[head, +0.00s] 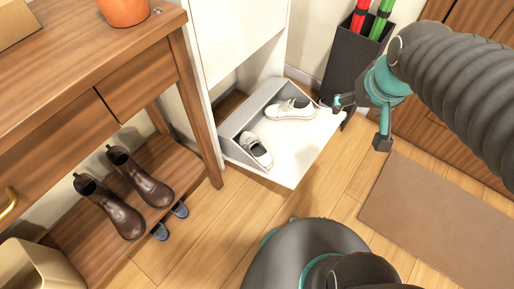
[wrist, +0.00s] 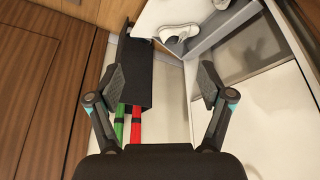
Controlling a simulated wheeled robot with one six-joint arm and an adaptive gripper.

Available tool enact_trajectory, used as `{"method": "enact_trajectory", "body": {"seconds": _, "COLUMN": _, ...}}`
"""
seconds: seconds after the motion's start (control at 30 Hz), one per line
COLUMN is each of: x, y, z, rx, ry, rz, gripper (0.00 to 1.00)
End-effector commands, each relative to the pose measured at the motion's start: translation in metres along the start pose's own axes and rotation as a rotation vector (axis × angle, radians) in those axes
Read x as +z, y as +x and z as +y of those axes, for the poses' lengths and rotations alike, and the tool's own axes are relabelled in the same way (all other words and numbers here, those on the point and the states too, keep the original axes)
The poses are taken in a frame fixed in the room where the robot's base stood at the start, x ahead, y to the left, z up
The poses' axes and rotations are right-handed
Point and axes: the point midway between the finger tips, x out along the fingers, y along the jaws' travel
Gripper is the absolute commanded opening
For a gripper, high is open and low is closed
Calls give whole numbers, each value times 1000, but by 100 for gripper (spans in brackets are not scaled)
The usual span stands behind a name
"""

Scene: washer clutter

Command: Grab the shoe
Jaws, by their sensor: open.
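Two white shoes lie in the open tilt-out compartment (head: 293,172) of a white cabinet. One white shoe (head: 290,109) is at its back right, and the other white shoe (head: 256,150) is at its left front. In the wrist view one white shoe (wrist: 181,33) shows at the top, beyond the fingers, and part of the other (wrist: 221,4) shows at the top edge. My gripper (head: 362,122) is open and empty, just right of the compartment's right edge. Its two fingers are spread wide in the wrist view (wrist: 159,84).
A dark bin (head: 352,60) with red and green umbrellas (head: 361,16) stands behind my gripper. A wooden table (head: 165,62) is at left, with brown boots (head: 140,180) and dark slippers (head: 160,231) below. A brown mat (head: 440,220) lies at right. Floor in front is clear.

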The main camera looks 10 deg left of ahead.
Motion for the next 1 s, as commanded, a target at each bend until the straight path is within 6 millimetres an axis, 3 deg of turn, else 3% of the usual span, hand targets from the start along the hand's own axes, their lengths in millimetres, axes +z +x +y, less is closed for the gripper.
{"method": "enact_trajectory", "body": {"seconds": 0.2, "x": -38, "y": 67, "z": -37, "rx": -46, "ry": -119, "rz": -64, "gripper": 80}}
{"method": "enact_trajectory", "body": {"seconds": 0.47, "x": -62, "y": 157, "z": -94, "rx": -92, "ry": -261, "rz": -130, "gripper": 80}}
{"method": "enact_trajectory", "body": {"seconds": 0.63, "x": -62, "y": 221, "z": -136, "rx": -119, "ry": -353, "rz": -172, "gripper": 80}}
{"method": "enact_trajectory", "body": {"seconds": 0.8, "x": -50, "y": 284, "z": -178, "rx": -140, "ry": -441, "rz": -211, "gripper": 80}}
{"method": "enact_trajectory", "body": {"seconds": 1.0, "x": -32, "y": 334, "z": -210, "rx": -155, "ry": -511, "rz": -239, "gripper": 80}}
